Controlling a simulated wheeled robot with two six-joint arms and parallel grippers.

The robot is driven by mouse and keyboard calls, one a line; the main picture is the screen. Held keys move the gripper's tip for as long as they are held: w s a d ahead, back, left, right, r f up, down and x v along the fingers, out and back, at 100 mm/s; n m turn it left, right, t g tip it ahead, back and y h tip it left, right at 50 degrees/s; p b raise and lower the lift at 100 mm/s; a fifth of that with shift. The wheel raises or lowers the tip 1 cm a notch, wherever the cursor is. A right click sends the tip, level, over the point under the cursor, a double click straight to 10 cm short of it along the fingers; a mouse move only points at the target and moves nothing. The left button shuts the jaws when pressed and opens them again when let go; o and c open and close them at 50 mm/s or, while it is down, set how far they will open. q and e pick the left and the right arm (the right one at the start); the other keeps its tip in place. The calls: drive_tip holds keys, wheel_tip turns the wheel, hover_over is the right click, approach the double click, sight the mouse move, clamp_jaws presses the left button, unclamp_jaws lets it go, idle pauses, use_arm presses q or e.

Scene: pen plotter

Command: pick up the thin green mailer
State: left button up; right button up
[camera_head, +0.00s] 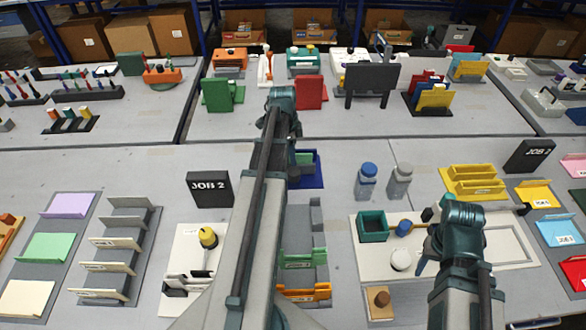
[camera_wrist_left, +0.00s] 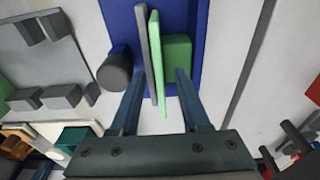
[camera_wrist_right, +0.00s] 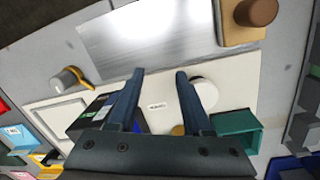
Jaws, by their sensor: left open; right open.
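The thin green mailer (camera_wrist_left: 155,62) stands on edge in a blue tray (camera_wrist_left: 120,20) in the left wrist view. A thin grey plate (camera_wrist_left: 144,45) is close on its left and a thicker green block (camera_wrist_left: 177,58) on its right. My left gripper (camera_wrist_left: 161,70) is open, with one finger on each side of the mailer. I cannot tell whether either finger touches it. In the head view my left arm covers most of the blue tray (camera_head: 318,172). My right gripper (camera_wrist_right: 160,72) is open and empty over a white board (camera_wrist_right: 60,112).
A dark cylinder (camera_wrist_left: 115,72) stands beside the blue tray, near the left finger. A grey rack (camera_wrist_left: 50,60) is to its left. Near my right gripper are a teal box (camera_head: 374,226) and a white round piece (camera_head: 400,260).

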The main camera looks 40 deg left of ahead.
use_arm(q)
drive_tip(key=shift+f, duration=0.25)
use_arm(e)
drive_tip(key=shift+f, duration=0.25)
use_arm(q)
clamp_jaws()
drive_tip(key=shift+r, duration=0.1)
use_arm(e)
drive_tip(key=shift+r, duration=0.1)
use_arm(q)
wheel_tip(320, 180, up, 10)
drive_tip(key=p, duration=1)
use_arm(e)
wheel_tip(320, 180, up, 10)
